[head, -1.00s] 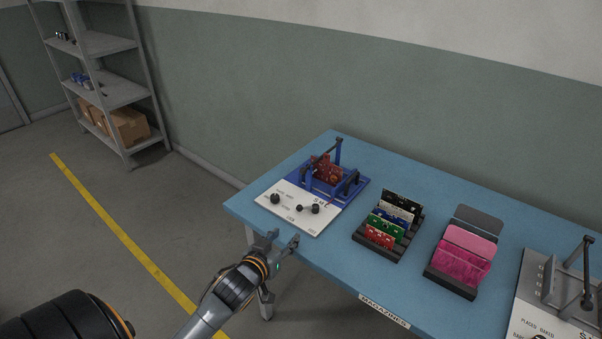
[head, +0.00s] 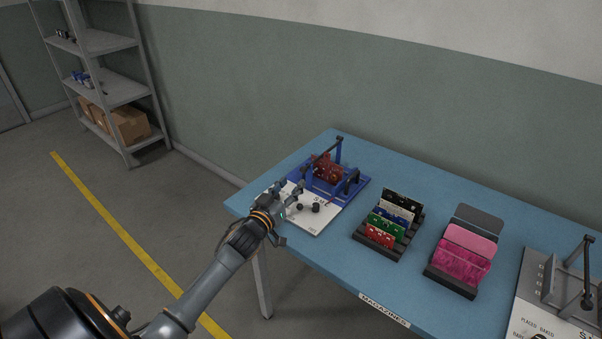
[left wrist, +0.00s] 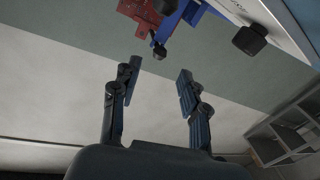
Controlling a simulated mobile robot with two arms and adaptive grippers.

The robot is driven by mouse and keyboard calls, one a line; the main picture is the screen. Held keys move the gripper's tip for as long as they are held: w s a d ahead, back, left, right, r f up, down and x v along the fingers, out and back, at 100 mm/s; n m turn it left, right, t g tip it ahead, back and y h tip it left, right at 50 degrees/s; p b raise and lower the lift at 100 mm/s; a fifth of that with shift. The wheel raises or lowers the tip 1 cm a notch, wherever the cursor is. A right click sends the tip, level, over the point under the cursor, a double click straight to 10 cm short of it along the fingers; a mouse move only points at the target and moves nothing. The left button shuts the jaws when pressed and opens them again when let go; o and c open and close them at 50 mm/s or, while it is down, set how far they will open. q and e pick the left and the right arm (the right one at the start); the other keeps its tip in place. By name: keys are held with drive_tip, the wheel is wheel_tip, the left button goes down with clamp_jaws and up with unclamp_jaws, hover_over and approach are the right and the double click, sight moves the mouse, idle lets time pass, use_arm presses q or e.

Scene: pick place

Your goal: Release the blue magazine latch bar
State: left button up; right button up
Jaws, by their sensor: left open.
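The blue magazine fixture (head: 348,191) stands at the left end of the blue table, on a base with a white front panel (head: 318,222) bearing black knobs. A dark red part (head: 326,168) sits in its frame, with black-tipped arms around it. I cannot tell which bar is the latch. My left gripper (head: 295,187) is open and empty, over the panel's left edge, just in front of the fixture. In the left wrist view, the open fingers (left wrist: 157,85) point toward the red part (left wrist: 142,10) and a black-ended lever (left wrist: 159,50), apart from them. My right gripper is not seen.
A black rack (head: 364,244) of coloured boards stands right of the fixture. A pink holder (head: 462,262) and a grey fixture (head: 548,290) stand further right. The wall is behind the table (head: 290,171). A shelf (head: 110,92) stands far left.

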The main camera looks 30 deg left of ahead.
sight(302, 172)
use_arm(q)
drive_tip(key=w, duration=0.7)
drive_tip(key=shift+a, duration=0.4)
clamp_jaws()
